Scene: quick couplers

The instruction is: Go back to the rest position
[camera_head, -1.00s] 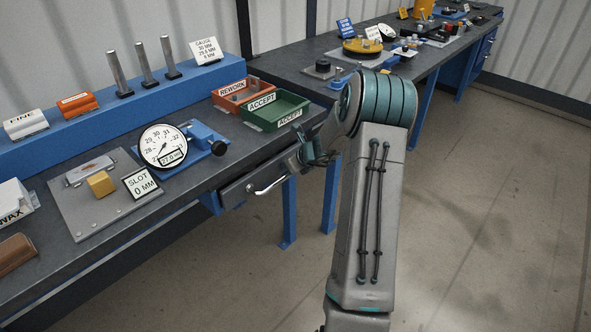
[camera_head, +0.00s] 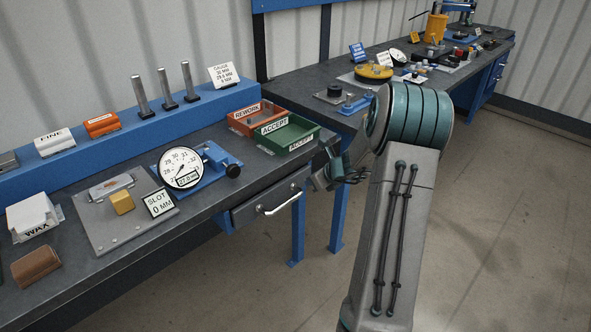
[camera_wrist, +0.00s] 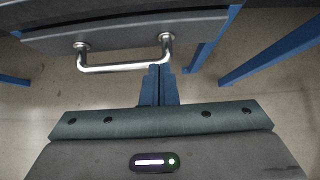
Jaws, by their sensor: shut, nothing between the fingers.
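My gripper shows in the wrist view (camera_wrist: 158,72), its two fingers closed together with nothing between them. Its tips appear close to the chrome drawer handle (camera_wrist: 122,68); I cannot tell whether they touch it.
On the bench stand a dial gauge (camera_head: 181,168), a green accept tray (camera_head: 290,141), an orange rework tray (camera_head: 243,118) and a yellow block (camera_head: 121,202). A second bench (camera_head: 440,72) runs along the back right. The floor (camera_head: 500,235) on the right is clear.

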